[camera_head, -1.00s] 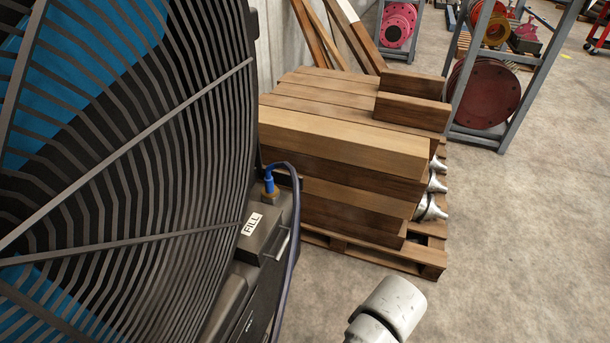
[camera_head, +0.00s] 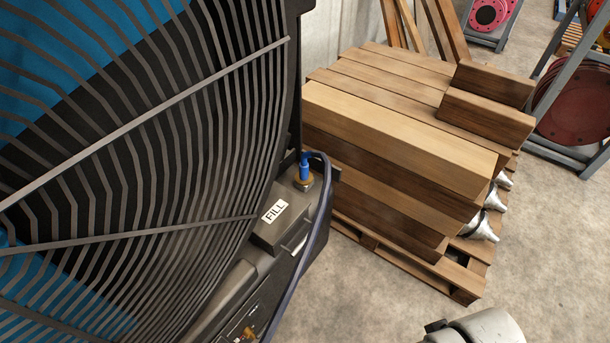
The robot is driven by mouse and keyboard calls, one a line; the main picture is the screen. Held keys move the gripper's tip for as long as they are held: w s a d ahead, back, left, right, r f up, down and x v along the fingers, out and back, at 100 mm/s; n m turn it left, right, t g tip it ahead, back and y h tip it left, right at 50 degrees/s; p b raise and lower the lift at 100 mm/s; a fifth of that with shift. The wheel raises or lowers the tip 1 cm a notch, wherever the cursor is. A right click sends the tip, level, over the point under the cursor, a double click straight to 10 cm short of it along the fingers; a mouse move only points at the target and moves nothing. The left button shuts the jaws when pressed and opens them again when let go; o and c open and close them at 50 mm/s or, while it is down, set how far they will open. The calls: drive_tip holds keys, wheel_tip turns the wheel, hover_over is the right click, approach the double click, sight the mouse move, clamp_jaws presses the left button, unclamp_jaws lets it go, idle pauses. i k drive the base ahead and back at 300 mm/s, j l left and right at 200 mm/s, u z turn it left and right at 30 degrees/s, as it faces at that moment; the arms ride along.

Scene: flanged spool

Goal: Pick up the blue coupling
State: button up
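The blue coupling (camera_head: 304,167) stands upright on a brass-coloured fitting (camera_head: 304,182) at the right end of the dark machine, next to a box labelled FILL (camera_head: 275,212). A dark blue hose (camera_head: 322,205) runs from the coupling's top, bends over to the right and hangs down the machine's side. My gripper is not in the picture. A pale rounded part at the bottom right edge looks like a link of my arm, well apart from the coupling.
A large fan guard (camera_head: 150,150) fills the left side. A pallet (camera_head: 460,285) stacked with wooden beams (camera_head: 400,135) stands close behind and right of the coupling. A grey rack (camera_head: 570,150) with reels stands at the far right. Concrete floor (camera_head: 545,255) is clear at the lower right.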

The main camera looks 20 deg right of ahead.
sight(304, 177)
drive_tip(key=i+l+u, duration=0.15)
drive_tip(key=i+l, duration=0.2)
drive_tip(key=i+l+u, duration=0.35)
drive_tip(key=i+l, duration=0.25)
drive_tip(key=l, duration=0.3)
drive_tip(key=i+l+u, duration=0.2)
drive_tip(key=l, duration=0.25)
drive_tip(key=i, duration=0.1)
